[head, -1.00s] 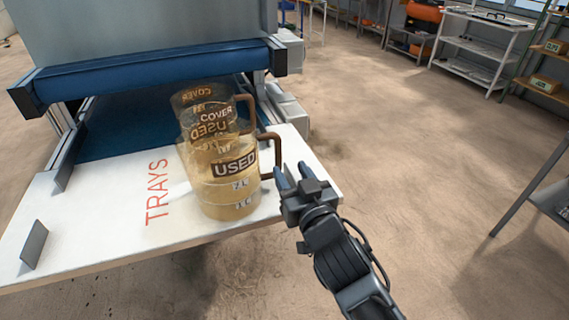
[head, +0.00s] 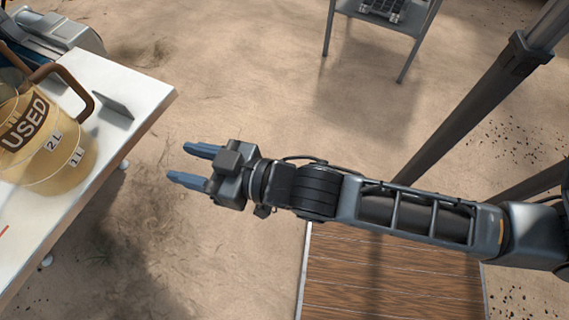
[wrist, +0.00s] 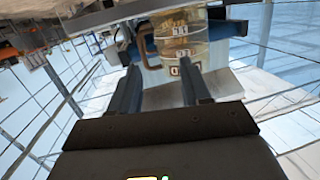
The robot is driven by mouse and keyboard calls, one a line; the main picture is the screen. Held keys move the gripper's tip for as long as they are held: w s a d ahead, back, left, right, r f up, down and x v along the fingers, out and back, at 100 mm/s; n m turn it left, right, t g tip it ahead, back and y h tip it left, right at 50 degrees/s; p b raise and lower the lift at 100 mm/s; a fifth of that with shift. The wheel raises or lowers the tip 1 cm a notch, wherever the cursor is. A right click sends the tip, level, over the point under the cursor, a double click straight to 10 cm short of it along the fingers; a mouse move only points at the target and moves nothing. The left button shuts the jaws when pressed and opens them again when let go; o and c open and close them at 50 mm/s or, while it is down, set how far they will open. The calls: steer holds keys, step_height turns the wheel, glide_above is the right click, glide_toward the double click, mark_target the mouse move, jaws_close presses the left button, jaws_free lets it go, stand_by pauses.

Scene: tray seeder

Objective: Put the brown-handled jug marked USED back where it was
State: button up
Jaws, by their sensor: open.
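The jug marked USED (head: 40,145) is clear with amber contents and a brown handle. It stands upright on the white table (head: 130,85) at the left edge of the head view, cut off by the frame. The gripper is open and empty, beyond the table's edge, with a clear gap to the handle. In the wrist view the jug (wrist: 180,50) appears upside down beyond the open fingers (wrist: 162,72). A second brown handle (head: 10,56) shows behind the jug.
A small upright grey plate (head: 114,105) stands near the table's corner. A wood-planked surface (head: 390,280) lies below my arm. A grey metal stand (head: 385,14) is at the top, and a dark post (head: 490,90) slants at the right. Sandy floor between is open.

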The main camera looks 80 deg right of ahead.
steer(key=s+r+n+y, duration=0.1)
steer(key=s+r, duration=0.1)
steer(key=s, duration=0.7)
steer(key=s+a+r+n+g+y, duration=0.1)
steer(key=s+r, duration=0.2)
steer(key=s, duration=0.6)
steer(key=shift+s, duration=0.35)
